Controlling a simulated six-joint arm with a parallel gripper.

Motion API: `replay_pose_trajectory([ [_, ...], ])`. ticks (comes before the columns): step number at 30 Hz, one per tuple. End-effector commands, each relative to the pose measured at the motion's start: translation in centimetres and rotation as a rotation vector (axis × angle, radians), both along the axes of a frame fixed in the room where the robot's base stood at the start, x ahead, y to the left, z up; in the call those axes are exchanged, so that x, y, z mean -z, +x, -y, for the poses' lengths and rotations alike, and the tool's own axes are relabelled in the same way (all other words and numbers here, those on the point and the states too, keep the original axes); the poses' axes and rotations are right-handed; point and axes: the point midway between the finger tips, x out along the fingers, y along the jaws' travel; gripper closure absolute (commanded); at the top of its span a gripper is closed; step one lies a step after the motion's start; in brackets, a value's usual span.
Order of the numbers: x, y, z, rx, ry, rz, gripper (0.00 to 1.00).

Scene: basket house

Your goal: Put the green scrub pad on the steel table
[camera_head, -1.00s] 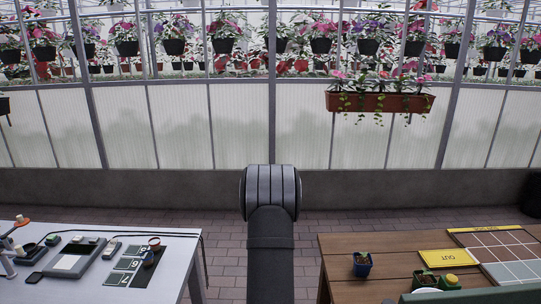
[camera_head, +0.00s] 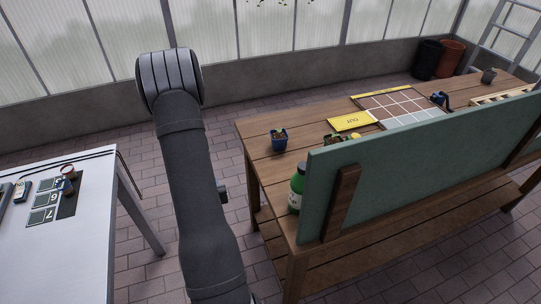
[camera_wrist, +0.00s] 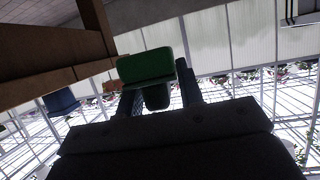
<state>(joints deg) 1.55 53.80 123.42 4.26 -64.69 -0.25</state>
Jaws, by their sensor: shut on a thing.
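My gripper (camera_wrist: 158,92) is shut on the green scrub pad (camera_wrist: 147,64) in the wrist view. The pad shows between and beyond the two dark fingers, clear of any surface as far as I can see. The steel table (camera_head: 88,232), pale grey with a smooth top, stands at the left of the head view, left of my arm. Only its right part is in view.
On the steel table lie dark numbered cards (camera_head: 45,198) and a small blue item with a round top (camera_head: 67,183).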

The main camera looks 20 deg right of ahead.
Motion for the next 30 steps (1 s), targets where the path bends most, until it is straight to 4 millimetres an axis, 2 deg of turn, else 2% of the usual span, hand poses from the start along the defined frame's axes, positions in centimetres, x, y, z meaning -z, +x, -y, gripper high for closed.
replay_pose_trajectory([
  [3, -2.1, 1.6, 4.5, 0.162, 0.002, 0.009, 0.92],
  [6, -3.8, 2.2, 8.5, 0.314, 0.003, 0.009, 0.92],
  [15, -7.7, 1.6, 17.5, 0.699, 0.004, 0.006, 0.92],
  [24, -10.7, -0.9, 24.1, 1.047, 0.001, 0.005, 0.92],
  [30, -11.8, -2.4, 26.3, 1.203, 0.001, 0.002, 0.92],
])
